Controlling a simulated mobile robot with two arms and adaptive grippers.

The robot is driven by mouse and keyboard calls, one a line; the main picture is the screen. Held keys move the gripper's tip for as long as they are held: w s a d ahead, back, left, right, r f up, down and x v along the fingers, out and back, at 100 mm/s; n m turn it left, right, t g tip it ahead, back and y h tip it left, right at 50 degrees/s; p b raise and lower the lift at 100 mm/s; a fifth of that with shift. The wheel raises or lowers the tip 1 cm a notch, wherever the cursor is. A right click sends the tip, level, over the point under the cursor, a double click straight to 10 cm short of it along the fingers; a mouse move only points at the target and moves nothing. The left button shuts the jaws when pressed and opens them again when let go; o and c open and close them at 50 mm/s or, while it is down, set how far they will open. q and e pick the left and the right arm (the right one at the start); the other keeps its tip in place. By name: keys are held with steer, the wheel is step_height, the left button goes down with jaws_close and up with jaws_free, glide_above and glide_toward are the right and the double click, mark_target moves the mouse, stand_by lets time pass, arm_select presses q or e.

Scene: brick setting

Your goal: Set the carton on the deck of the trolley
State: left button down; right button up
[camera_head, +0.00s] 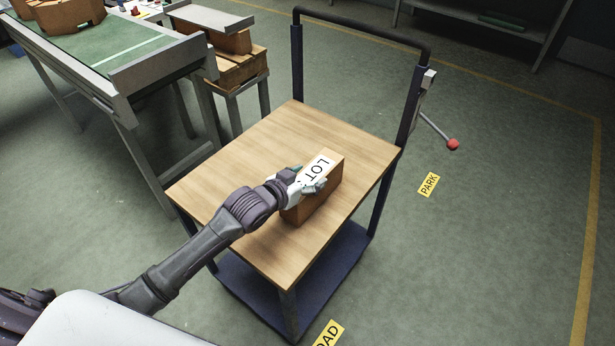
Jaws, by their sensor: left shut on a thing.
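The carton (322,198) is a brown box with a white label reading "LOT" on top. It is over the middle of the trolley's wooden deck (256,150) and appears to rest on it, though its underside is hidden. My left gripper (312,184) is shut on the carton from the left and covers part of its label and near end. The trolley has a dark blue frame, a lower shelf (240,283) and a dark push handle (362,27) at the far side. My right gripper is not in view.
A lever with a red knob (453,144) sticks out right of the trolley. A yellow "PARK" label (429,184) lies on open floor.

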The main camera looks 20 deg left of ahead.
arm_select(q)
steer(key=shift+r, duration=0.15)
steer(key=c, duration=0.5)
jaws_free()
steer(key=shift+f, duration=0.2)
steer(key=o, duration=0.3)
steer(key=v, duration=1.2)
